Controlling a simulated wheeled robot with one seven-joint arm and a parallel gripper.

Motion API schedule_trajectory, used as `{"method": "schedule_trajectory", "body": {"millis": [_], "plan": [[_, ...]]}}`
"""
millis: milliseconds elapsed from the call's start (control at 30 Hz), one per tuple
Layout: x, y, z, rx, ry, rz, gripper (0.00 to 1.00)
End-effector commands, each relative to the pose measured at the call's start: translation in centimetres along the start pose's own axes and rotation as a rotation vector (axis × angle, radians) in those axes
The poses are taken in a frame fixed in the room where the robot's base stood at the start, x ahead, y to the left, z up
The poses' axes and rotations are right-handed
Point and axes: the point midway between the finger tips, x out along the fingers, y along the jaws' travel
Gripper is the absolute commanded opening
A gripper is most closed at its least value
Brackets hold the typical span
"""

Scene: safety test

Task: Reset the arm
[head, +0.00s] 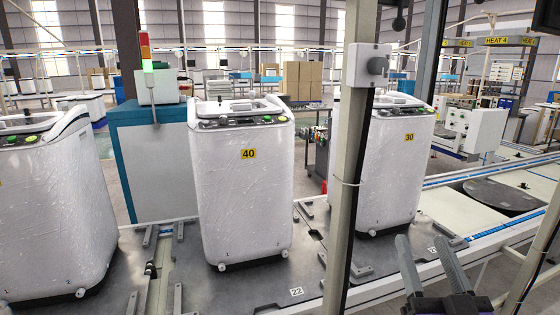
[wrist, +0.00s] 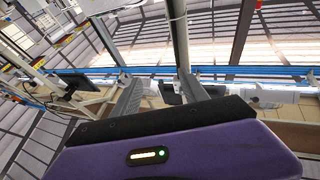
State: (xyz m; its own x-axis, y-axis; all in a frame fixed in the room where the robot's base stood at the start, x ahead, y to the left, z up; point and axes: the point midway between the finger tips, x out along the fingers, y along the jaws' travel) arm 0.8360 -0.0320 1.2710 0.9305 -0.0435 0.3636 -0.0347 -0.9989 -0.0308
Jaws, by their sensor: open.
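My gripper (head: 432,268) shows at the lower right of the head view, its two grey fingers pointing up and spread apart. Nothing is between the fingers. In the wrist view my gripper (wrist: 160,95) has a purple body with a small lit indicator, and the fingers stand apart beyond its black edge. The rest of my arm is mostly out of view. The gripper is in front of the line, to the right of a grey post.
A grey post (head: 347,200) with a switch box (head: 367,66) rises close left of my gripper. Another slanted post (head: 540,245) is at right. A conveyor (head: 470,245) with a round plate (head: 500,196) lies beyond.

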Motion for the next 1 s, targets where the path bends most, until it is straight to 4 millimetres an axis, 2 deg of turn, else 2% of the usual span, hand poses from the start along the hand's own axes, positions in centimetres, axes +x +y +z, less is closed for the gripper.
{"method": "schedule_trajectory", "body": {"millis": [33, 100, 300, 667, 1000], "plan": [[-2.2, -0.1, 1.4, -0.001, -0.016, 0.001, 0.52], [-4.9, -0.1, 2.5, -0.003, -0.027, 0.002, 0.52], [-12.7, -0.4, 5.0, -0.009, -0.073, 0.001, 0.52], [-26.3, -1.0, 7.3, -0.019, -0.228, -0.014, 0.52], [-38.5, -1.2, 9.2, -0.029, -0.509, -0.03, 0.52]]}}
